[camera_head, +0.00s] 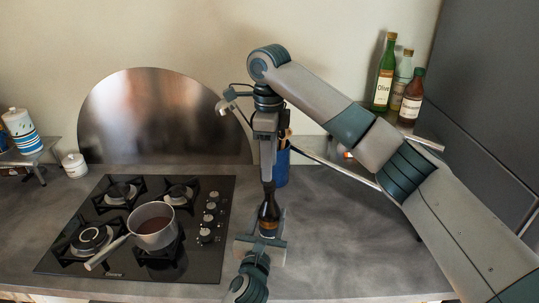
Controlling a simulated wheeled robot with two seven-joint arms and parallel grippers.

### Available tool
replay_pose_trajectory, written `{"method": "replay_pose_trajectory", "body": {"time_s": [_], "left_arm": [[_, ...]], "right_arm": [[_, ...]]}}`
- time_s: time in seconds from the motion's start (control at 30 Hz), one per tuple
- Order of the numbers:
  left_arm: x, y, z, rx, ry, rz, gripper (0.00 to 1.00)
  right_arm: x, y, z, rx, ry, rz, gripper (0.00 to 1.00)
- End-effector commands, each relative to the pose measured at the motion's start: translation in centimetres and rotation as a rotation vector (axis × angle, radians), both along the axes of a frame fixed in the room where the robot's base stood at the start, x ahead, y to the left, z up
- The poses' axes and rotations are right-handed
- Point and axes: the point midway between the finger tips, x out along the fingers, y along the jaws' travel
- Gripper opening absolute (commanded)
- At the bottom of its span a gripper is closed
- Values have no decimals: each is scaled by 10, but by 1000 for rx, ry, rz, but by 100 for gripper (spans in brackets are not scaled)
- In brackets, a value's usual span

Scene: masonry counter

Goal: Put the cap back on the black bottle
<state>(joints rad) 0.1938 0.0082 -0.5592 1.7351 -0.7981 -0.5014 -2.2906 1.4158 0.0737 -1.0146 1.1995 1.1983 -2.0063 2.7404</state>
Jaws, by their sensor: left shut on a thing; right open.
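The black bottle (269,212) stands upright on the counter, right of the stove, with a brownish band low on its body. My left gripper (267,237) is shut on the bottle's lower part from the near side. My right gripper (268,184) points straight down just above the bottle's neck and is open. The bottle's mouth is hidden by the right gripper's fingers. I cannot make out the cap; whether it sits on the neck between the fingers cannot be told.
A black stove (190,258) with a grey saucepan (153,238) lies left of the bottle. A blue utensil holder (282,170) stands close behind my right gripper. Several bottles, including a green one (384,80), stand on a shelf at back right. The counter (345,235) right of the bottle is clear.

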Motion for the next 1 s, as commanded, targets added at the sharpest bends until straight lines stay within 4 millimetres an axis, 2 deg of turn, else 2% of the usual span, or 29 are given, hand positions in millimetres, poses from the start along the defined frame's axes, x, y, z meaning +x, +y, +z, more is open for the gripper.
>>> {"method": "replay_pose_trajectory", "body": {"time_s": [0.27,1.0], "left_arm": [[0,0,-1,-1,2,0,0],[0,0,-1,-1,2,0,0]], "right_arm": [[0,1,3,-3,-2,282,42],[0,3,15,-9,-2,1447,42]]}}
